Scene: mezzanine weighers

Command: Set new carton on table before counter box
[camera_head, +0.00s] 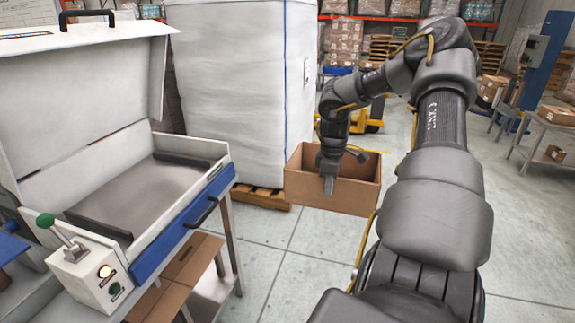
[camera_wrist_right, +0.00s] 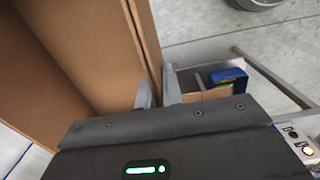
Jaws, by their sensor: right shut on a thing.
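An open-topped brown carton (camera_head: 350,197) hangs above the floor in the middle of the head view. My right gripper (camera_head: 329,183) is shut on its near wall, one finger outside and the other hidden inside. In the right wrist view the carton (camera_wrist_right: 90,45) fills the left side, and its wall runs between the fingers of my right gripper (camera_wrist_right: 158,92). The carton looks empty where its inside shows. A white control box (camera_head: 88,276) with a green-knobbed lever stands at lower left; I cannot tell if it is the counter box. My left gripper is out of view.
A white machine with a raised lid (camera_head: 80,95) and blue front edge stands on a bench at left. Flattened cardboard (camera_head: 175,280) lies below it. A tall wrapped pallet load (camera_head: 240,90) stands behind the carton. A small table (camera_head: 548,133) is far right. The middle floor is clear.

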